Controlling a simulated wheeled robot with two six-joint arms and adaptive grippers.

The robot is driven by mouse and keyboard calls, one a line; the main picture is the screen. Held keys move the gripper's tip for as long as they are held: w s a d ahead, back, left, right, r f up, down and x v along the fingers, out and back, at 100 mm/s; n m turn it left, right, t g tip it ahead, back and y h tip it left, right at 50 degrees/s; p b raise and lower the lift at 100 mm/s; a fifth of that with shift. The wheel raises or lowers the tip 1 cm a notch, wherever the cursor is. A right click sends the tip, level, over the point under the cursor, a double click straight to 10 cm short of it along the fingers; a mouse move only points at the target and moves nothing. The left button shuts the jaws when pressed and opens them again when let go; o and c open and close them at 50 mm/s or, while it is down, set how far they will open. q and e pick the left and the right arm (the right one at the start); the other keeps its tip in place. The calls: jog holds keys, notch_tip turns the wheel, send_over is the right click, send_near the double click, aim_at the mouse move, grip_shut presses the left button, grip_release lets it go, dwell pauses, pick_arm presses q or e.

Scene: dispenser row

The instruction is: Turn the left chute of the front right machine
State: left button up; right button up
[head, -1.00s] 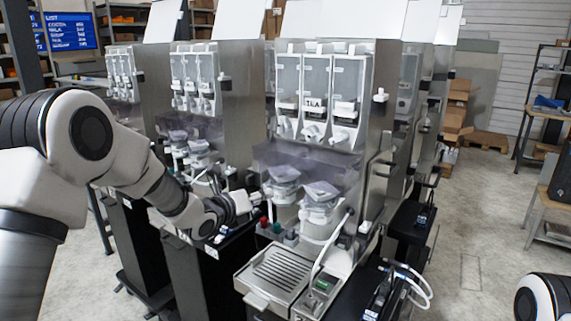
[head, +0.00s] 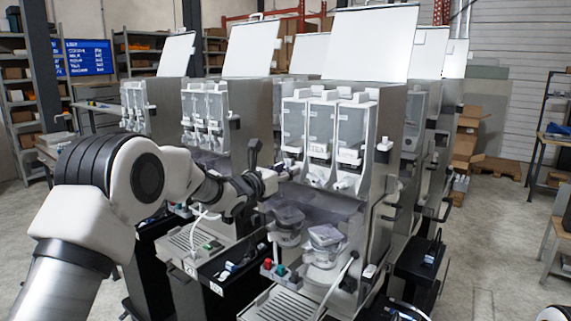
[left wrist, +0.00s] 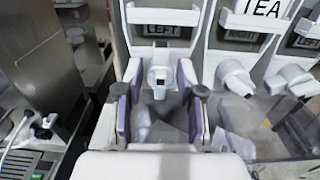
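The front right machine (head: 388,160) has three clear canisters with white chutes below them. In the left wrist view, the left chute (left wrist: 159,78) is a white spout under a canister labelled LEFT (left wrist: 163,30). My left gripper (left wrist: 156,98) is open, with its purple-padded fingers on either side of this chute; I cannot tell if they touch it. In the head view my left gripper (head: 284,172) is at the lower end of the left canister (head: 293,122) and hides most of the left chute. My right gripper is out of view.
The neighbouring chute (left wrist: 235,77) is close to the right of my fingers. Below are clear mixing bowls (head: 325,237) and a drip tray (head: 283,304). Another machine (head: 205,112) stands to the left. Open floor (head: 480,240) lies to the right.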

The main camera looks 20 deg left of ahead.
pick_arm(q)
jog(key=shift+w+d+f, duration=0.1)
jog(key=shift+w+f, duration=0.1)
jog(key=shift+w, duration=0.05)
jog(key=shift+s+r, duration=0.1)
grip_shut()
